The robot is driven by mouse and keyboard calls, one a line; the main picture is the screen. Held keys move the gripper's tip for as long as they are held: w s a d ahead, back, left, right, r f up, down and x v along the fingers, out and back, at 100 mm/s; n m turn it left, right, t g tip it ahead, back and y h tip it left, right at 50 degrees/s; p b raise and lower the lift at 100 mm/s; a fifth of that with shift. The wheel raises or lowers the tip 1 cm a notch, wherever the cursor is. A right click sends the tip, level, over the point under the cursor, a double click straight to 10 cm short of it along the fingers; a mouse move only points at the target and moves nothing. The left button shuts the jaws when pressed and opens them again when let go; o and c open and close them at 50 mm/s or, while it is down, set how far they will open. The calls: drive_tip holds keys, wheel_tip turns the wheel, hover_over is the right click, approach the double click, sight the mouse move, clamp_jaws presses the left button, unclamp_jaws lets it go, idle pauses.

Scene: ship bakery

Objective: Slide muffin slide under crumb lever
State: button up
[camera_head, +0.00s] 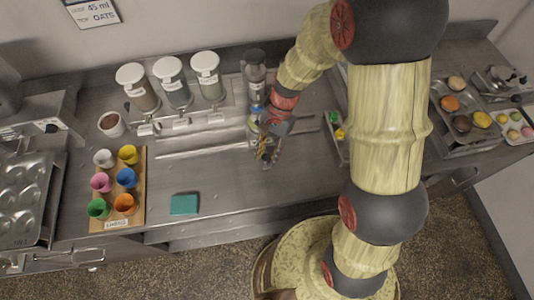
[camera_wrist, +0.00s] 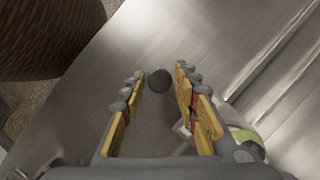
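My gripper (camera_head: 266,163) is low over the middle of the steel counter, pointing down. In the wrist view its two yellow-padded fingers (camera_wrist: 160,85) are apart. A small dark round knob (camera_wrist: 159,80) shows between the fingertips; I cannot tell whether it is level with them or lower, and neither finger clearly touches it. I cannot tell if this knob belongs to the muffin slide. Long thin metal strips (camera_head: 195,147) lie on the counter left of my gripper. I cannot pick out a crumb lever for certain. The gripper hides part of the counter in the head view.
Three lidded dispensers (camera_head: 174,92) and a dark bottle (camera_head: 255,75) stand behind. Left are a board of coloured cups (camera_head: 140,208) and a muffin pan (camera_head: 22,200). A teal cloth (camera_head: 184,205) lies at front. A tray of baked goods (camera_head: 445,140) is right.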

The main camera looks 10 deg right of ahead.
drive_tip(key=c, duration=0.6)
clamp_jaws()
drive_tip(key=a+p, duration=0.1)
drive_tip(key=a, duration=0.8)
drive_tip(key=shift+a+p, duration=0.3)
drive_tip(key=shift+p, duration=0.1)
drive_tip(key=o, duration=0.9)
unclamp_jaws()
drive_tip(key=shift+c, duration=0.2)
drive_tip(key=shift+o, duration=0.4)
drive_tip(key=shift+d, duration=0.1)
